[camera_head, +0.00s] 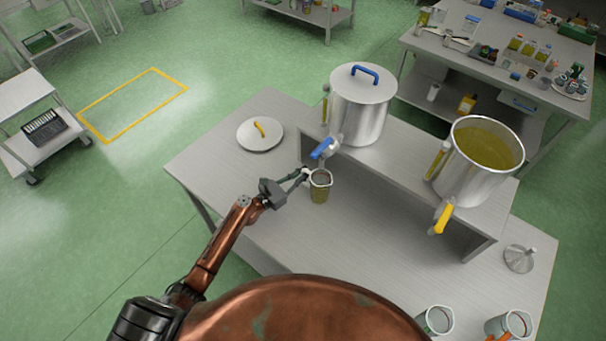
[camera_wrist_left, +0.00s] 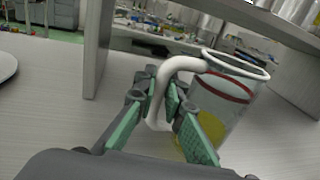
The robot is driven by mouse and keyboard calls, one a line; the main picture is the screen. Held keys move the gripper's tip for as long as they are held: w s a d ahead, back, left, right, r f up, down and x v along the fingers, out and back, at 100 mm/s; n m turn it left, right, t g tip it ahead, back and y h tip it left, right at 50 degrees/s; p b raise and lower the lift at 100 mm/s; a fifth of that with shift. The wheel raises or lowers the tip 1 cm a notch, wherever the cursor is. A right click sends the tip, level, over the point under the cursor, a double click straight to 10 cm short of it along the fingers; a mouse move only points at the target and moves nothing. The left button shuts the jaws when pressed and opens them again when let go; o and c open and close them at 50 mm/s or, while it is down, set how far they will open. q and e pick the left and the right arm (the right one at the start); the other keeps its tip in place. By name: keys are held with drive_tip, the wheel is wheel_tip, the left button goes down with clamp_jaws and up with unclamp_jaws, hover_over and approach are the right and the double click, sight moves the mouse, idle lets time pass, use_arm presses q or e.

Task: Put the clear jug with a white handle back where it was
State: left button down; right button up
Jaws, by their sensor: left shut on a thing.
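The clear jug with a white handle (camera_head: 320,190) is at the front of the raised shelf, near the blue tap (camera_head: 322,148) of the lidded steel tank (camera_head: 362,108). It holds some yellow-green liquid. In the left wrist view the jug (camera_wrist_left: 232,88) shows a red band below its rim, and its white handle (camera_wrist_left: 178,64) lies between my fingers. My left gripper (camera_head: 303,176) is shut on this handle; its green fingers also show in the left wrist view (camera_wrist_left: 165,108). I cannot tell whether the jug's base touches the bench. My right gripper is not in view.
An open tank of yellow-green liquid (camera_head: 487,146) with a yellow tap (camera_head: 442,217) stands on the shelf (camera_head: 410,160). Two other jugs (camera_head: 436,321) (camera_head: 509,325) stand at the front right. The middle of the bench (camera_head: 370,245) is clear.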

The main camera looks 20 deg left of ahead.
use_arm(q)
drive_tip(key=shift+r, duration=0.1)
drive_tip(key=c, duration=2)
unclamp_jaws()
drive_tip(key=b+v, duration=0.1)
drive_tip(key=v, duration=1.1)
